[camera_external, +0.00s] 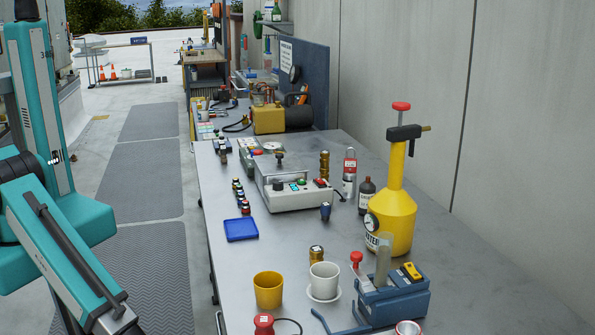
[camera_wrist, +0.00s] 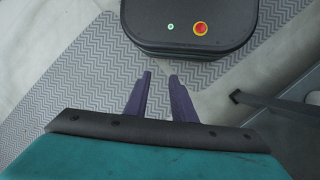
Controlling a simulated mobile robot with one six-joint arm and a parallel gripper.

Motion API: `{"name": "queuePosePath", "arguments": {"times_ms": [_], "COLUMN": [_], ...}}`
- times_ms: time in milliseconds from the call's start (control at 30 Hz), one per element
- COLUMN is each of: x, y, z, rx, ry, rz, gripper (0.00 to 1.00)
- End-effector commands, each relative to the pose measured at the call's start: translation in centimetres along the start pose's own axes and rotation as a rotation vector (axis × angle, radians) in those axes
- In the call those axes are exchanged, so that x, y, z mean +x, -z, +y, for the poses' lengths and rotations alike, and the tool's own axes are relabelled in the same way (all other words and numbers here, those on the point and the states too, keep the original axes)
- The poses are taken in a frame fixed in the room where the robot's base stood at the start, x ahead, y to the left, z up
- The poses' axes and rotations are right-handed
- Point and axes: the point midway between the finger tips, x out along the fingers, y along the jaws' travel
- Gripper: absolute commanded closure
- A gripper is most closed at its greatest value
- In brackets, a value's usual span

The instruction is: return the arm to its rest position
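My teal arm (camera_external: 60,240) stands folded at the left edge of the external view, beside the workbench and clear of it. Its lower link slants down out of the bottom of that picture, and the gripper does not show there. In the wrist view my gripper (camera_wrist: 161,76) points down over the patterned floor mat (camera_wrist: 60,85). Its two dark purple fingers are apart with only mat between them, and they hold nothing. The dark body with a green light and a red button at the top of the wrist view looks like my own base.
The grey workbench (camera_external: 335,250) carries a yellow pump sprayer (camera_external: 396,215), a grey control box (camera_external: 290,190), a blue tray (camera_external: 241,229), a yellow cup (camera_external: 268,290) and a white cup (camera_external: 324,277). A concrete wall (camera_external: 530,130) borders its right side. The matted aisle (camera_external: 145,165) is free.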

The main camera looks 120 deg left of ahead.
Motion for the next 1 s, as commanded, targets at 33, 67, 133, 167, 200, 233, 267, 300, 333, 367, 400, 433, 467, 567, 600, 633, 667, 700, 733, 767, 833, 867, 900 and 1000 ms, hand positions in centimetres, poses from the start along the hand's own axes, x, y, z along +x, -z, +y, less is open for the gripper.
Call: {"name": "queuePosePath", "arguments": {"times_ms": [33, 67, 133, 167, 200, 233, 267, 300, 333, 367, 400, 433, 467, 567, 600, 633, 667, 700, 733, 767, 833, 867, 900, 1000], "x": [1.2, 1.8, 3.1, 3.7, 4.3, 4.8, 5.1, 5.6, 5.9, 6.1, 6.3, 6.5, 6.6, 6.8, 6.8, 6.8, 6.8, 6.8, 6.8, 6.8, 6.8, 6.8, 6.8, 6.7], "y": [-1.5, -2.1, -3.6, -4.3, -5.1, -5.7, -6.2, -6.8, -7.1, -7.5, -7.8, -8.0, -8.1, -8.3, -8.3, -8.3, -8.3, -8.3, -8.2, -8.2, -8.2, -8.2, -8.2, -8.2], "z": [-0.6, -0.9, -1.8, -2.1, -2.5, -2.8, -3.0, -3.3, -3.5, -3.7, -3.8, -3.9, -4.0, -4.1, -4.1, -4.1, -4.1, -4.1, -4.1, -4.1, -4.1, -4.1, -4.1, -4.1], "rx": [-0.019, -0.029, -0.052, -0.061, -0.073, -0.080, -0.087, -0.096, -0.101, -0.105, -0.110, -0.113, -0.115, -0.119, -0.119, -0.119, -0.118, -0.118, -0.118, -0.118, -0.118, -0.118, -0.118, -0.117], "ry": [0.017, 0.028, 0.053, 0.064, 0.076, 0.085, 0.095, 0.104, 0.110, 0.116, 0.123, 0.126, 0.128, 0.132, 0.133, 0.133, 0.132, 0.132, 0.132, 0.132, 0.132, 0.132, 0.132, 0.132], "rz": [-0.021, -0.030, -0.052, -0.062, -0.072, -0.081, -0.087, -0.095, -0.100, -0.104, -0.107, -0.110, -0.112, -0.115, -0.115, -0.114, -0.114, -0.114, -0.114, -0.114, -0.114, -0.114, -0.114, -0.114], "gripper": [0.77, 0.77, 0.77, 0.77, 0.77, 0.77, 0.77, 0.77, 0.77, 0.77, 0.77, 0.77, 0.77, 0.77, 0.77, 0.77, 0.77, 0.77, 0.77, 0.77, 0.77, 0.77, 0.77, 0.77]}}
